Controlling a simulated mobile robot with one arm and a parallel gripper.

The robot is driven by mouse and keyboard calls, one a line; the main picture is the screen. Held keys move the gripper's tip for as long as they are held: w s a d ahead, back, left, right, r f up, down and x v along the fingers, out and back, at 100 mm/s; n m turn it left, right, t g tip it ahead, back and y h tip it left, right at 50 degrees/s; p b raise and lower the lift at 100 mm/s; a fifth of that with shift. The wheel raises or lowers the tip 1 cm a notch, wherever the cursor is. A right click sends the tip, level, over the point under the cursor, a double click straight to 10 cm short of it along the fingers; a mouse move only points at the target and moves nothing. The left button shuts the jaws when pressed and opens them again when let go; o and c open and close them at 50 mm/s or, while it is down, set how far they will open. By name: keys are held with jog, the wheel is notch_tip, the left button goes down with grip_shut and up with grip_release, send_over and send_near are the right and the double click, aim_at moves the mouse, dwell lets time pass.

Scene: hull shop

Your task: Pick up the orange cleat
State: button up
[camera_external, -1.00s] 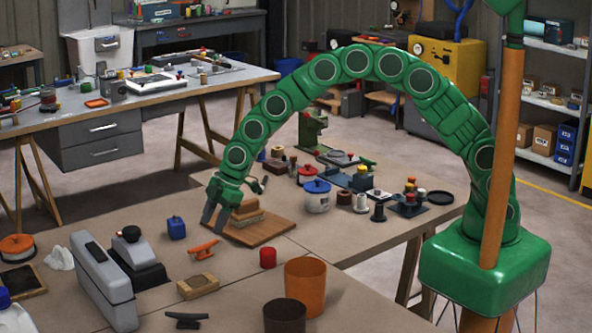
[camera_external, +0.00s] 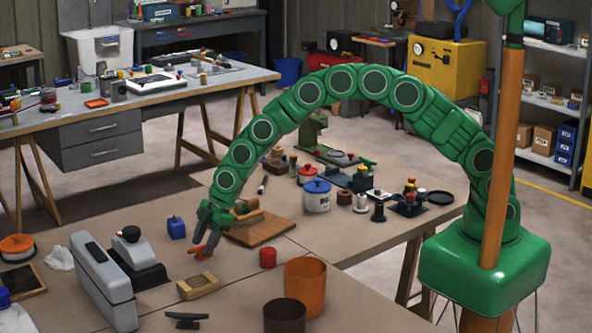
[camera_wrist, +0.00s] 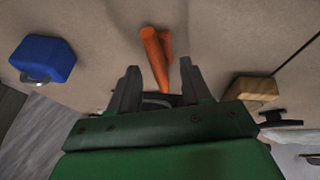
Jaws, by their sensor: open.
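The orange cleat (camera_external: 203,250) lies on the brown table, partly hidden by my gripper in the external view. In the wrist view the cleat (camera_wrist: 157,55) shows just beyond and between my fingers, with its near end close to the fingertips. My gripper (camera_external: 209,232) points down over the cleat. In the wrist view my gripper (camera_wrist: 160,77) is open, with one finger on each side of the cleat's line. I cannot tell whether a finger touches it.
A blue padlock-like block (camera_external: 176,228) stands left of the cleat. A wooden board (camera_external: 262,233) lies behind and right. A wooden block (camera_external: 198,286) lies in front, a red cylinder (camera_external: 268,257) to the right, and a grey case (camera_external: 103,280) to the left.

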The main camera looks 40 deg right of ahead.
jog(key=shift+a+f, duration=0.2)
jog(key=shift+f, duration=0.25)
grip_shut()
jog(key=shift+r, duration=0.1)
